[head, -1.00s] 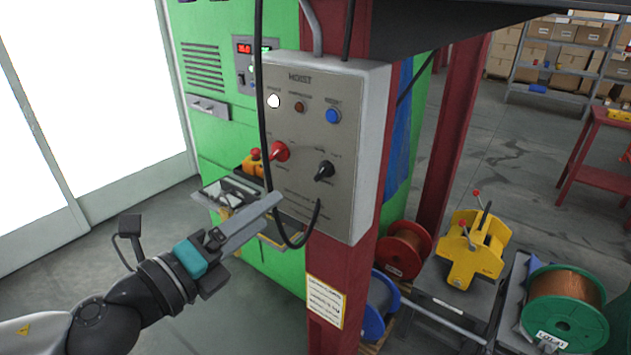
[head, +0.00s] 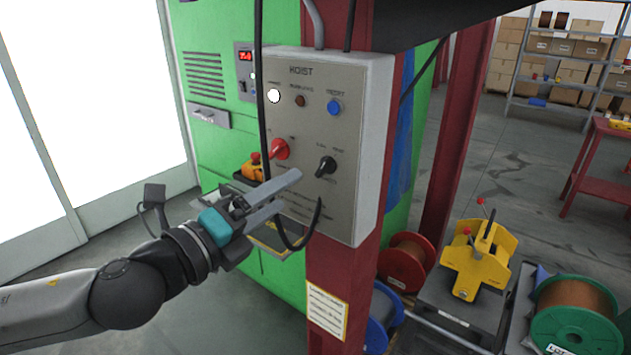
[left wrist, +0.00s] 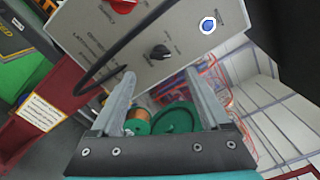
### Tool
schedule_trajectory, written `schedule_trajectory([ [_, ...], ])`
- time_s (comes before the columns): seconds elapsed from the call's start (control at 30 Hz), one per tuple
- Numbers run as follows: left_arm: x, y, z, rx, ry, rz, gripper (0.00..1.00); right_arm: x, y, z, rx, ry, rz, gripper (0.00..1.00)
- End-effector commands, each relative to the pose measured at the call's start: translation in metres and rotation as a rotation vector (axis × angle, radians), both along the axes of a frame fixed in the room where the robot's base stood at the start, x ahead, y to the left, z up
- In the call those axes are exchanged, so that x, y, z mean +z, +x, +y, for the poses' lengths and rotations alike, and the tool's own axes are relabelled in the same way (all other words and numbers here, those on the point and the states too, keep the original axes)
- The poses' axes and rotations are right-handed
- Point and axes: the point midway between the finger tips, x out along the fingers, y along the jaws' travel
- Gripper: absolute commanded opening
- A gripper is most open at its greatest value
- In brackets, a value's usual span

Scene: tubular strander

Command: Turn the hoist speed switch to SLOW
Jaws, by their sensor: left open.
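The grey hoist box (head: 353,205) is fixed to a red column, with "HOIST" at its top. Its black rotary switch (head: 326,166) sits at the lower right of the panel, with small labels that are hard to read. The black switch also shows in the left wrist view (left wrist: 160,52), beyond and between the fingertips. My left gripper (head: 290,192) is open and empty, in front of the panel, below and left of the black switch and apart from it. My right gripper is not in view.
A red knob (head: 279,149), a white lamp (head: 274,96) and a blue button (head: 334,107) share the panel. A black cable (head: 259,100) hangs in a loop in front of the box, close to my gripper. Spools (head: 407,262) and a yellow device (head: 477,262) stand at right.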

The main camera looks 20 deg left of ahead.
Motion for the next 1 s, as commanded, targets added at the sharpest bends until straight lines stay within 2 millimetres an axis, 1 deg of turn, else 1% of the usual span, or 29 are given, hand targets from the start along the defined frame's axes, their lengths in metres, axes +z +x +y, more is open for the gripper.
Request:
schedule_trajectory([
  [0.03, -0.001, 0.002, -0.001, 0.001, -0.001, -0.005, 0.80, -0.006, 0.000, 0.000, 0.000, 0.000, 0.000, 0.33],
  [0.5, -0.001, 0.014, -0.007, -0.005, 0.006, -0.003, 0.80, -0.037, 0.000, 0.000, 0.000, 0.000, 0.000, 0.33],
  [0.6, 0.003, 0.025, -0.009, 0.000, -0.002, 0.001, 0.80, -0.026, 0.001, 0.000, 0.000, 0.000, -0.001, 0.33],
  [0.77, 0.004, 0.040, -0.016, -0.005, 0.000, 0.001, 0.80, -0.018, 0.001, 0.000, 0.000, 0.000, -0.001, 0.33],
  [1.0, 0.003, 0.068, -0.026, -0.004, 0.001, 0.001, 0.80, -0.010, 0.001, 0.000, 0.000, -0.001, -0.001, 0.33],
])
